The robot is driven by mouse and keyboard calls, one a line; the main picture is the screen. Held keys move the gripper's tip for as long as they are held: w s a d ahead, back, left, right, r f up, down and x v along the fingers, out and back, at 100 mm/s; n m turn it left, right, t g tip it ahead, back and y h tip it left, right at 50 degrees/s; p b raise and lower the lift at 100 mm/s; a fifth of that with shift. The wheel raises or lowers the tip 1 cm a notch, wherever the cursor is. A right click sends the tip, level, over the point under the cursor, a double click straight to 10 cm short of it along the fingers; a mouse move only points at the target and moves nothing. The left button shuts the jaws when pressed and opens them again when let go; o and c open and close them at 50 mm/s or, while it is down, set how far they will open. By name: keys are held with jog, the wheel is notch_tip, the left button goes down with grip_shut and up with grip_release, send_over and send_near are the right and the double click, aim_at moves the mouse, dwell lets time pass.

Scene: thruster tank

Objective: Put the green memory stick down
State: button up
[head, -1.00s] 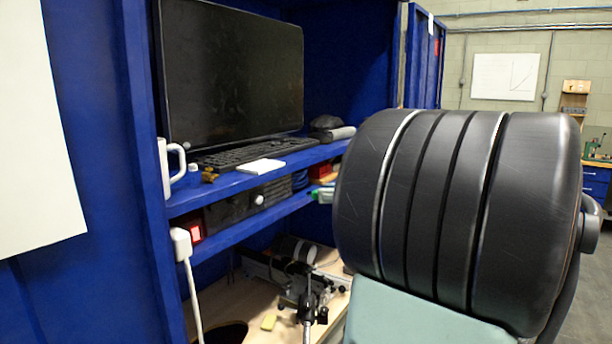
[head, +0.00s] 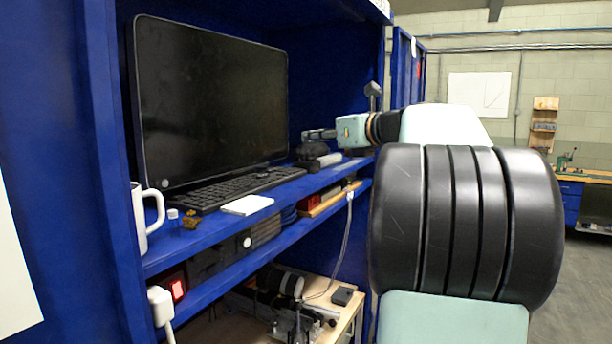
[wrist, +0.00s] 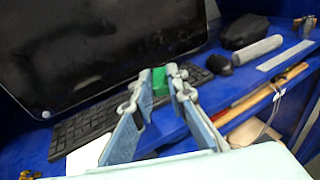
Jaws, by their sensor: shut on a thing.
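The green memory stick (wrist: 160,82) is between the fingertips of my gripper (wrist: 162,84) in the wrist view. My gripper is shut on it, with the stick above the blue shelf, in front of the monitor and keyboard. In the head view my gripper (head: 318,134) reaches in from the right, near the right end of the shelf. I cannot make out the stick in the head view. The blue upper shelf (head: 210,232) lies below the gripper. The gap between stick and shelf is hard to judge.
A monitor (head: 215,100), keyboard (head: 235,188), white pad (head: 247,205) and white mug (head: 146,215) occupy the shelf. In the wrist view, a black mouse (wrist: 218,64), grey cylinder (wrist: 257,50), dark pouch (wrist: 244,31) and metal ruler (wrist: 285,56) lie to the right. Bare shelf shows before them.

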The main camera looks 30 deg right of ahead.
jog(key=w+d+f+p, duration=0.1)
jog(key=w+d+f, duration=0.2)
jog(key=w, duration=0.3)
send_over(311, 183)
jog(key=s, duration=0.1)
jog(key=f, duration=0.4)
jog(key=shift+s+a+f, duration=0.1)
jog(key=shift+a+f, duration=0.1)
jog(key=shift+a, duration=0.05)
jog(key=f, duration=0.4)
jog(key=shift+w+d, duration=0.2)
jog(key=shift+w, duration=0.2)
jog(key=shift+f, duration=0.1)
jog(key=shift+f, duration=0.45)
jog(key=o, duration=0.8)
jog(key=shift+r, duration=0.15)
